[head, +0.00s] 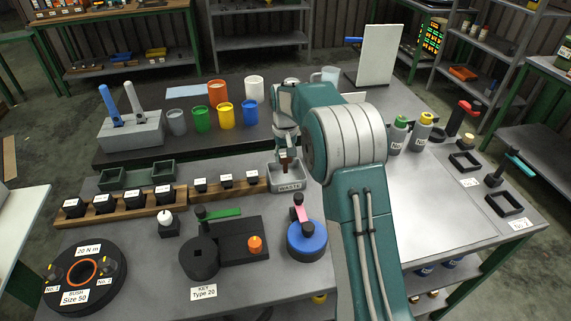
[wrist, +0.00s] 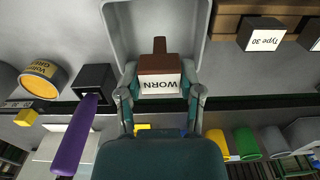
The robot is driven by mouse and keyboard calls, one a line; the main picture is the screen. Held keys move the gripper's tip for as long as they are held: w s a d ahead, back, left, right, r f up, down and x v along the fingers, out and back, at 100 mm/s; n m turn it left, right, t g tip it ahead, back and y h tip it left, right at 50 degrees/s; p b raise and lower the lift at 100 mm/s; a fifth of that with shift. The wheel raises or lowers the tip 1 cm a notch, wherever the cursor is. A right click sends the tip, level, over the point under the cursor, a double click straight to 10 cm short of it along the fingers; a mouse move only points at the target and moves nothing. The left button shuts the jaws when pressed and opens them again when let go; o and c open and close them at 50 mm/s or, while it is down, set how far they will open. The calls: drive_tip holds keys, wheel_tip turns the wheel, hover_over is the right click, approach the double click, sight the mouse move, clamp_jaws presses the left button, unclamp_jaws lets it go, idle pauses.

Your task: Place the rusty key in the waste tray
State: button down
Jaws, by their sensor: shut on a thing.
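The rusty key (wrist: 158,63) is a brown block with a narrower stem and a white label reading WORN. My gripper (wrist: 160,88) is shut on it, one finger on each side of the labelled block. The grey waste tray (wrist: 204,30) shows behind the key in the wrist view, its walls on both sides of the stem. In the head view, the waste tray (head: 290,181) stands at the middle of the bench, and my gripper (head: 286,145) points down over it. The key (head: 284,164) is small there, at the tray opening; whether it touches the tray floor cannot be told.
A wooden rack with several black labelled blocks (head: 226,181) stands left of the tray. A blue round base (head: 307,242) with a pink-handled part is in front. Coloured cups (head: 227,115) stand behind. My arm covers the bench right of the tray.

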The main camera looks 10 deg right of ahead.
sight(286, 164)
wheel_tip(286, 164, down, 3)
drive_tip(key=shift+w+d+f, duration=0.1)
drive_tip(key=shift+w+f, duration=0.05)
drive_tip(key=shift+f, duration=0.05)
drive_tip(key=shift+d, duration=0.1)
drive_tip(key=shift+c, duration=1.3)
unclamp_jaws()
drive_tip(key=shift+f, duration=0.1)
